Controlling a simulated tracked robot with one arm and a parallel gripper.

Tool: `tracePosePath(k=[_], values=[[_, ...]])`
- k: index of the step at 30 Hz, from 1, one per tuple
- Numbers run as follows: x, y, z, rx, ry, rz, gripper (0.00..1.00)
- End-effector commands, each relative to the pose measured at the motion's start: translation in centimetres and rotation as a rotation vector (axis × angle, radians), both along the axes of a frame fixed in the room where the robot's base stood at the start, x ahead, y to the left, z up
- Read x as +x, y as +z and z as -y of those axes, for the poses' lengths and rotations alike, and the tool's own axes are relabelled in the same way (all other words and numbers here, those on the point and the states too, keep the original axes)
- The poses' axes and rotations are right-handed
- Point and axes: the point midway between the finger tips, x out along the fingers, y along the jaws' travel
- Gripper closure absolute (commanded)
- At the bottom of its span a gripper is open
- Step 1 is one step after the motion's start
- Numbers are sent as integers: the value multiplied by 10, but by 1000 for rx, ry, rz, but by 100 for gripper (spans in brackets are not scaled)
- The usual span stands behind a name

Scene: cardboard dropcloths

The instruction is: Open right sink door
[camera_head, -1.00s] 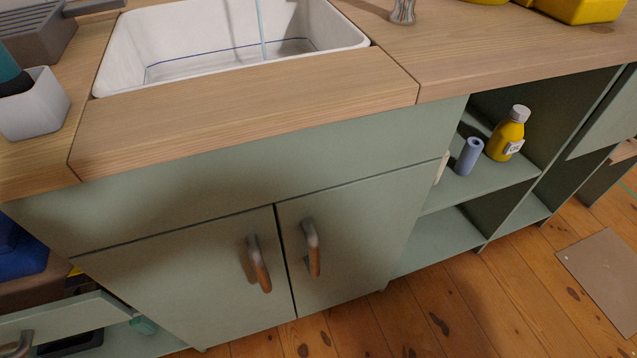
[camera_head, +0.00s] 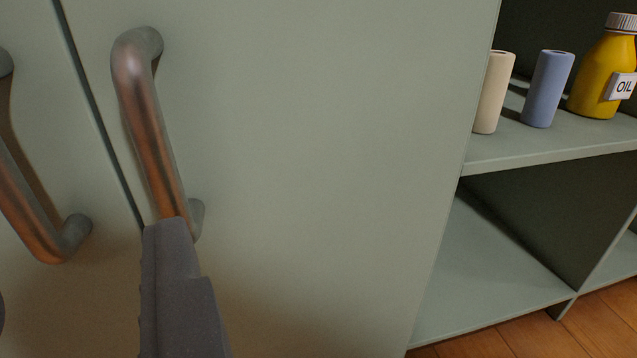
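The right sink door (camera_head: 310,170) is a grey-green panel, closed flush beside the left sink door (camera_head: 30,30). Its handle (camera_head: 150,130) is a copper-brown bar with grey ends, near the door's left edge. The left door's handle (camera_head: 30,215) shows at the left edge of the view. My gripper (camera_head: 85,265) is low at the left, open. Its right grey finger overlaps the lower end of the right handle in the view; I cannot tell whether they touch. Only a dark sliver of the other finger shows at the left edge. Nothing is held.
Right of the door is an open shelf (camera_head: 560,145) with a cream roll (camera_head: 493,92), a blue roll (camera_head: 548,88) and a yellow oil bottle (camera_head: 603,75). The lower compartment is empty. Wooden floor (camera_head: 590,325) shows at bottom right.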

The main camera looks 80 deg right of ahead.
Motion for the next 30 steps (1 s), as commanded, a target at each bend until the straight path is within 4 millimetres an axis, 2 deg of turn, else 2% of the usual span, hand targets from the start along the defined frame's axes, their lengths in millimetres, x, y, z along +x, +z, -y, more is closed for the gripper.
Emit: tracePosePath(k=[3,8,21,30], values=[[-13,-13,5,-23,-18,-11,63],[-11,-15,14,-30,-25,-10,63],[30,-15,76,-28,-25,-9,63],[53,-15,108,-28,-24,-8,63]])
